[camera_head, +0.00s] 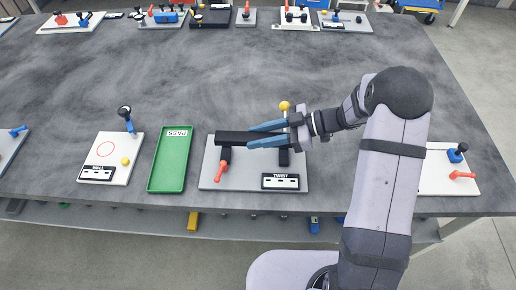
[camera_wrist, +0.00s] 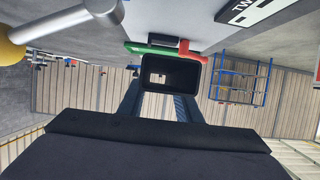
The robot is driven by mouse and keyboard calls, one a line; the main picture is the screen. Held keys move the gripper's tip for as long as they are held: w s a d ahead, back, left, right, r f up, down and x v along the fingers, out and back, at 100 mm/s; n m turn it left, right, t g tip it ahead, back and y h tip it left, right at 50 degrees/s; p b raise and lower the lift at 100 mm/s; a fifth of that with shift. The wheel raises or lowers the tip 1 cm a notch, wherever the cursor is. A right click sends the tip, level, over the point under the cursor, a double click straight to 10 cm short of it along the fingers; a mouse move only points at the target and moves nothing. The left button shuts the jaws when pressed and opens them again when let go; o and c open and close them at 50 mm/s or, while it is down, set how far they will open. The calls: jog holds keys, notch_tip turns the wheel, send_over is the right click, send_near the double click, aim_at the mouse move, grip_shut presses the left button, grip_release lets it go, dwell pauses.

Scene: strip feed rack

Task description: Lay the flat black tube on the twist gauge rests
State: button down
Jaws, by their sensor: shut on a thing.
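The flat black tube (camera_head: 234,138) lies across above the twist gauge (camera_head: 240,178), a grey plate with a "TWIST" label, two dark rests and a red handle. The left rest (camera_head: 225,156) and right rest (camera_head: 284,158) show just under the tube; I cannot tell whether it touches them. My gripper (camera_head: 252,136) comes in from the right, its blue fingers shut on the tube along its length. In the wrist view the tube's open rectangular end (camera_wrist: 172,73) faces the camera between the fingers. The gauge plate (camera_wrist: 185,20) shows at the top.
A yellow ball knob (camera_head: 285,105) stands behind the gauge, close to my gripper. A green PASS tray (camera_head: 170,165) lies to the left, then a white gauge plate (camera_head: 108,165). Another white plate (camera_head: 440,180) is at the right. The table's middle is clear.

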aim_at(259, 157)
jog(key=shift+f+p, duration=0.5)
jog(key=shift+f, duration=2.6)
jog(key=shift+f, duration=0.15)
jog(key=c, duration=1.6)
grip_release()
jog(key=shift+o, duration=0.2)
jog(key=shift+d, duration=0.1)
jog(key=b+v, duration=0.3)
jog(key=v, duration=0.9)
jog(key=shift+b, duration=0.35)
